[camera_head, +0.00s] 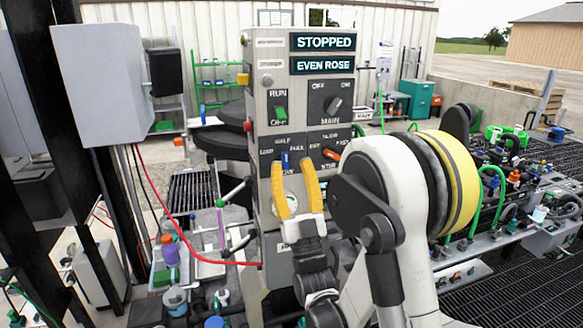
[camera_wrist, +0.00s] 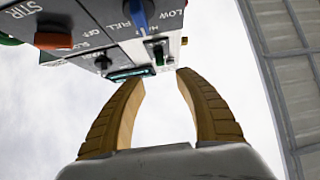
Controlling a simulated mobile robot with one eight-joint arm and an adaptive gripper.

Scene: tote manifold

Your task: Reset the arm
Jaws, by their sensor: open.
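My gripper (camera_head: 294,184) has two yellow fingers pointing up, spread apart with nothing between them. It is in front of the lower part of a grey control panel (camera_head: 262,92). I cannot tell whether a finger touches the panel. The panel shows the signs STOPPED (camera_head: 323,42) and EVEN ROSE (camera_head: 323,64), a green RUN/OFF switch (camera_head: 281,114), a dark MAIN knob (camera_head: 332,104) and an orange lever (camera_head: 331,154). A blue lever (camera_wrist: 138,15) shows in the wrist view. My white arm covers the panel's lower right.
A grey box (camera_head: 103,82) on a black post stands at left. A red cable (camera_head: 172,217) runs from there toward the panel's base. Benches with bottles (camera_head: 172,258) and fittings (camera_head: 515,178) lie on both sides. Green bins (camera_head: 415,98) stand at the back.

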